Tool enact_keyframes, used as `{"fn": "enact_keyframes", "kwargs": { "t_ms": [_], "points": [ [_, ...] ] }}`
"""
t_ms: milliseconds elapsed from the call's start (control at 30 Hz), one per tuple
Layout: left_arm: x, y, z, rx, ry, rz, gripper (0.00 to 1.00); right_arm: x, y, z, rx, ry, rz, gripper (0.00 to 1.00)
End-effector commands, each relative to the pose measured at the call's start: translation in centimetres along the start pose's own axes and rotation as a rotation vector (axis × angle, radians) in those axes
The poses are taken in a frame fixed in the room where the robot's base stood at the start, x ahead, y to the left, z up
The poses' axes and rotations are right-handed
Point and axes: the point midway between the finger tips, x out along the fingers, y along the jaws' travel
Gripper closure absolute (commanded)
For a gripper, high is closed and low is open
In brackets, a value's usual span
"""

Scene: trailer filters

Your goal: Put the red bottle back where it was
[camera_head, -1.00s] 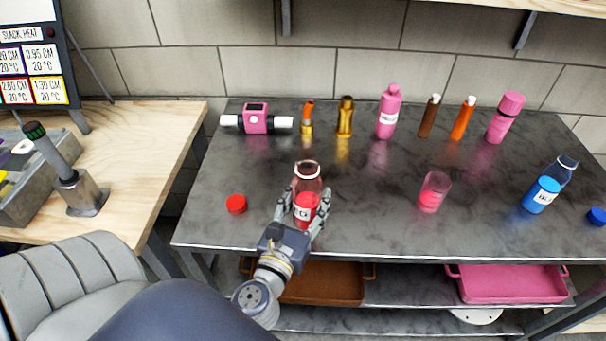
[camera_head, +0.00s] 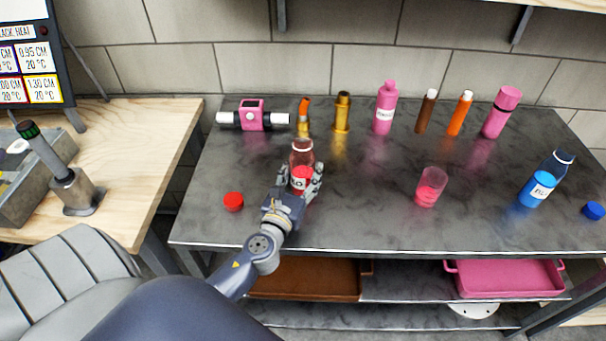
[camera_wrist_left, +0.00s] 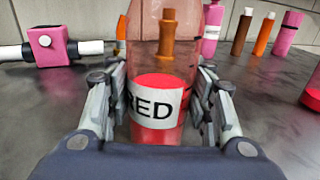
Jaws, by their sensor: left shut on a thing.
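The red bottle (camera_head: 301,157) is a clear, open-topped bottle with red liquid low inside and a white label. It stands upright at the middle left of the dark table. My left gripper (camera_head: 300,183) is shut on its lower part from the front. In the left wrist view the bottle (camera_wrist_left: 155,110) sits between the two fingers, its label reading "RED". Whether its base touches the table is hard to tell. A red cap (camera_head: 233,202) lies on the table to the left of the bottle. My right gripper is not in view.
A glass with red liquid (camera_head: 430,187) stands to the right, and a blue bottle (camera_head: 541,184) with a blue cap (camera_head: 593,211) beyond it. A pink device (camera_head: 252,115) and several small bottles line the back. The table (camera_head: 365,215) is clear between bottle and glass.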

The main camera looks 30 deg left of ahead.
Motion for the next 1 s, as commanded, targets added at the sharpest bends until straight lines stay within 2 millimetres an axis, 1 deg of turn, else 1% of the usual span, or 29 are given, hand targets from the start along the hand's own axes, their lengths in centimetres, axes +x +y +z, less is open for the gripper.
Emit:
{"fn": "enact_keyframes", "kwargs": {
  "t_ms": [133,267,300,367,400,700,833,867,967,1000],
  "points": [
    [0.0,0.0,0.2,0.000,-0.002,0.000,0.85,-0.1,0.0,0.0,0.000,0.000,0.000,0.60],
    [0.0,0.0,-0.2,0.001,-0.002,0.000,0.85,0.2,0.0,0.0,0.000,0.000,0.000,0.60],
    [0.0,0.0,-0.3,0.001,0.000,0.000,0.50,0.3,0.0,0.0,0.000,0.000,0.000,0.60],
    [0.0,0.0,-0.2,0.001,0.000,0.000,0.36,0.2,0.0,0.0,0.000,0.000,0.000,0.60],
    [0.0,0.0,-0.2,0.001,0.000,0.000,0.32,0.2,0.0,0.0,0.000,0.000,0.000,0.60],
    [0.0,0.0,-0.1,0.001,-0.001,0.000,0.32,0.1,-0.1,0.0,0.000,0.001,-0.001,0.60],
    [-0.1,0.0,0.3,0.000,-0.001,0.000,0.32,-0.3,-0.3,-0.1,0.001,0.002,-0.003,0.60],
    [-0.4,0.0,0.0,0.000,0.001,-0.001,0.32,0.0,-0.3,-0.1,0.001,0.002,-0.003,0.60],
    [-1.8,0.0,-0.1,0.001,0.002,-0.001,0.32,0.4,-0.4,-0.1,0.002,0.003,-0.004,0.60],
    [-2.6,0.0,-0.2,0.001,0.002,-0.001,0.32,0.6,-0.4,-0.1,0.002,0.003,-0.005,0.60]
  ]
}}
